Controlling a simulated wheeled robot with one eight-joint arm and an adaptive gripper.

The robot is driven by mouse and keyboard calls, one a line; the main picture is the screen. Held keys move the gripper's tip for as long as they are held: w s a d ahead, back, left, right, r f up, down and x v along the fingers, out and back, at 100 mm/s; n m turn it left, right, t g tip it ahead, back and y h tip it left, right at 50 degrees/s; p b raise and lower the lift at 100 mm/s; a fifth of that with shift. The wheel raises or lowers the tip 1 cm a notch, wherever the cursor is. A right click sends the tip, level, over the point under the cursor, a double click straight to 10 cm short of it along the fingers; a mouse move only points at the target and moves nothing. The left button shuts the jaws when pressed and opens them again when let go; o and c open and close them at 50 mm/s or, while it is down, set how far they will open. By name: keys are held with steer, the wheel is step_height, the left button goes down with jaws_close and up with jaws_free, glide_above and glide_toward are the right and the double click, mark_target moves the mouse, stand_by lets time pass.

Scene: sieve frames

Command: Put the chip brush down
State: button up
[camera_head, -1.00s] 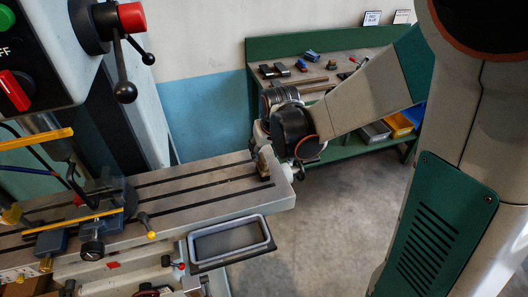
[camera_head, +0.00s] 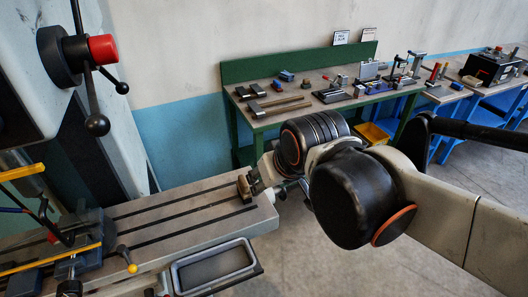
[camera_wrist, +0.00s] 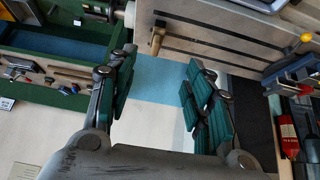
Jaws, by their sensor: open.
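The chip brush (camera_head: 244,187) shows as a small brown piece at the right end of the slotted machine table (camera_head: 190,222); its bristles are too small to make out. In the wrist view the brush (camera_wrist: 157,40) lies on the pale table surface, ahead of the fingers and apart from them. My gripper (camera_wrist: 160,95) is open, with nothing between its green-padded fingers. In the head view my gripper (camera_head: 268,182) is just right of the brush at the table's end, partly hidden by my wrist.
A vise (camera_head: 75,240) sits on the table's left part. A grey tray (camera_head: 214,266) hangs at the table's front. A green workbench (camera_head: 275,115) with several tools stands behind, with blue tables (camera_head: 480,90) farther right. The floor right of the machine table is clear.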

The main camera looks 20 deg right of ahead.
steer(key=shift+s+r+t, duration=0.1)
steer(key=shift+s+t, duration=0.2)
steer(key=shift+s, duration=1.5)
step_height(320, 180, down, 7)
steer(key=b, duration=0.7)
steer(key=shift+o, duration=0.6)
steer(key=shift+w+r, duration=0.1)
